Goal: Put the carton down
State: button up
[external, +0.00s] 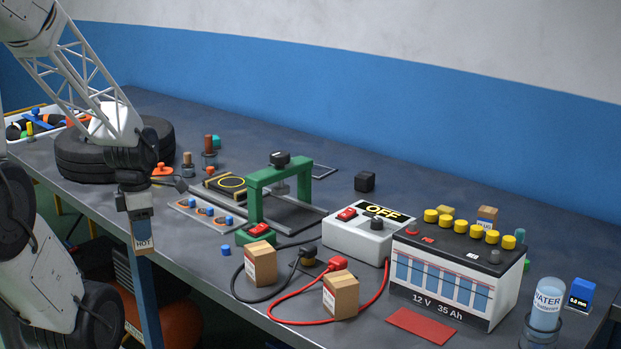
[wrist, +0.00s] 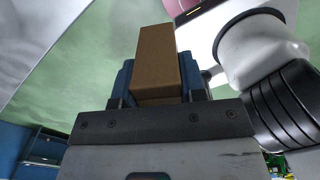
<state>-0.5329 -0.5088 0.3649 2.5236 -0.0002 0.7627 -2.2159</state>
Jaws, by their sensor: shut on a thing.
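My gripper (external: 139,218) hangs pointing down at the table's front edge, left of the middle, in the external view. It is shut on a small brown carton (external: 143,242) with a pale printed label, held low between the fingers. In the wrist view the carton (wrist: 155,58) shows as a plain brown box between the blue fingers (wrist: 157,82). The external view does not clearly show whether the carton is over the tabletop or just in front of its edge. Similar cartons stand on the table: one (external: 260,264) near the green press, another (external: 341,296) by the red cable.
A green press (external: 262,186), a grey OFF switch box (external: 362,236) and a large battery (external: 455,275) stand to the right. Black tyres (external: 85,160) lie behind my gripper. A small tray with blue parts (external: 190,213) lies nearby. Black and red cables loop along the front.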

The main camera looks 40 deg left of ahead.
jog(key=shift+w+a, duration=0.1)
jog(key=shift+w, duration=0.05)
jog(key=w+a, duration=0.2)
jog(key=w, duration=0.2)
jog(key=w+a+f, duration=0.1)
jog(key=w+a, duration=0.2)
jog(key=w, duration=0.2)
jog(key=w+a, duration=0.2)
jog(key=w, duration=0.2)
jog(key=shift+w+a+f, duration=0.25)
jog(key=shift+w, duration=0.1)
dwell(0.4)
jog(key=shift+f, duration=1.75)
jog(key=shift+f, duration=0.15)
jog(key=o, duration=0.9)
notch_tip(320, 180, up, 12)
jog(key=shift+r, duration=0.15)
